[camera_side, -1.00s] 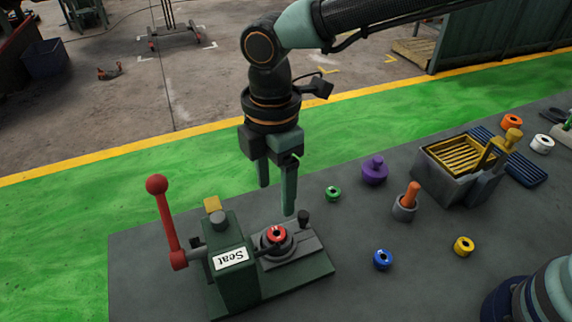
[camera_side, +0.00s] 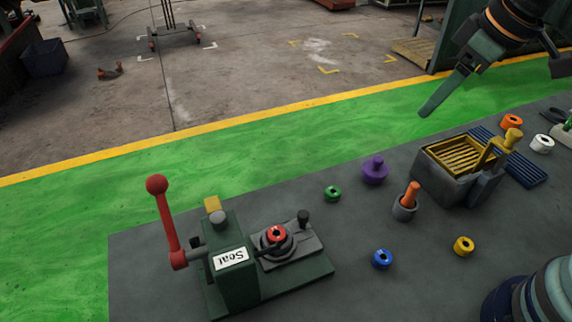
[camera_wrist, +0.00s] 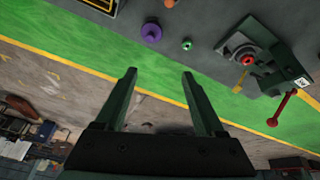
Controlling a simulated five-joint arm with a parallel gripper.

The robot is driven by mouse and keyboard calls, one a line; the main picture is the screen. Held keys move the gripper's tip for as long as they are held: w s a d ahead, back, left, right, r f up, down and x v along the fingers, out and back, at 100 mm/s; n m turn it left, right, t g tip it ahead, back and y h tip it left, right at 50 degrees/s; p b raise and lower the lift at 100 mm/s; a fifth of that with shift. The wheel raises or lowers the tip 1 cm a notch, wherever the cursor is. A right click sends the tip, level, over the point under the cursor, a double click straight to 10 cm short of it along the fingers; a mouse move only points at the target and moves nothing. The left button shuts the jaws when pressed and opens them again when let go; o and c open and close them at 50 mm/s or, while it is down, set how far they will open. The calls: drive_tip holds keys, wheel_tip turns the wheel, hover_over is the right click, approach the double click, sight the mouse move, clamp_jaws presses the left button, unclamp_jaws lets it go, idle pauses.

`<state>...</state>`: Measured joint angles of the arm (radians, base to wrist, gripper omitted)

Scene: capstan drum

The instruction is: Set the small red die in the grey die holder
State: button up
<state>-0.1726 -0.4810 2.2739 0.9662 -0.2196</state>
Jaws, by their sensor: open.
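The small red die (camera_side: 276,235) sits in the round grey die holder (camera_side: 278,251) on the base of the green press. The wrist view also shows the red die (camera_wrist: 246,60), within the grey holder (camera_wrist: 238,46). My gripper (camera_side: 428,112) is at the upper right of the side view, raised and far from the die. In the wrist view my gripper (camera_wrist: 160,76) has its two fingers wide apart with nothing between them.
The press has a red-knobbed lever (camera_side: 166,215). Green (camera_side: 332,194), blue (camera_side: 383,259) and yellow (camera_side: 464,246) rings lie on the grey table. A purple knobbed piece (camera_side: 374,170), an orange-handled tool (camera_side: 409,199) in a cup and a grey box (camera_side: 458,180) with a yellow rack stand there.

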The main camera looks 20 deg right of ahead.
drive_tip(key=s+d+f+m+t, duration=0.1)
drive_tip(key=s+d+m, duration=0.2)
drive_tip(key=d+m, duration=0.1)
drive_tip(key=shift+s+d+f+h, duration=0.15)
drive_tip(key=shift+d+h, duration=0.25)
drive_tip(key=shift+d, duration=0.4)
